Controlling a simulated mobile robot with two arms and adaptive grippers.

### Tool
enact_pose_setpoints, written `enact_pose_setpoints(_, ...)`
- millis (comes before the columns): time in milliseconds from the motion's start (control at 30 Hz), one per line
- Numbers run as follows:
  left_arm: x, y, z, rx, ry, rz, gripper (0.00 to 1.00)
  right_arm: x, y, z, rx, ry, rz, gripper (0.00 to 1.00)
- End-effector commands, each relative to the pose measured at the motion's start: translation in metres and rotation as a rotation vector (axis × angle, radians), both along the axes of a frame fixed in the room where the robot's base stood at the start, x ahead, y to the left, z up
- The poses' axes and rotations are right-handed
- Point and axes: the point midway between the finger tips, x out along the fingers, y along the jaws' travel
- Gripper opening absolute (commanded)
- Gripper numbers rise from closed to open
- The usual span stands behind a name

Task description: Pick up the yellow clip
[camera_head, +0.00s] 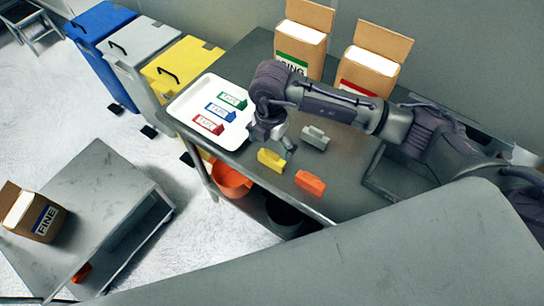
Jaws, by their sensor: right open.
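The yellow clip (271,160) lies on the dark grey table (247,57) near its front edge. My right gripper (276,143) is open and points down just above and behind the yellow clip. A small gap seems to separate them, but whether a finger touches the clip I cannot tell. A grey clip (315,138) lies to the right of the gripper, and an orange clip (310,182) lies to the right and nearer the front. My left gripper is not in view.
A white tray (184,103) with green, blue and red labelled pieces stands left of the gripper. Two open cardboard boxes, one green-labelled (301,40) and one red-labelled (370,68), stand behind my arm. An orange bowl (230,181) sits below the table edge.

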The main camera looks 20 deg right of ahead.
Motion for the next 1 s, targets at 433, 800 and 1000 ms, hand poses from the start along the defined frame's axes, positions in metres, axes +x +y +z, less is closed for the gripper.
enact_pose_setpoints(433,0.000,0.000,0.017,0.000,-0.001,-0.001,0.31,-0.003,-0.004,-0.051,0.000,0.001,0.001,1.00)
enact_pose_setpoints(800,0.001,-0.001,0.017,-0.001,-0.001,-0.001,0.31,-0.003,-0.004,-0.054,0.001,0.000,0.002,0.83)
enact_pose_setpoints(1000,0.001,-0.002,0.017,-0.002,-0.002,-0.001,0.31,-0.003,-0.004,-0.054,0.001,0.000,0.002,0.59)
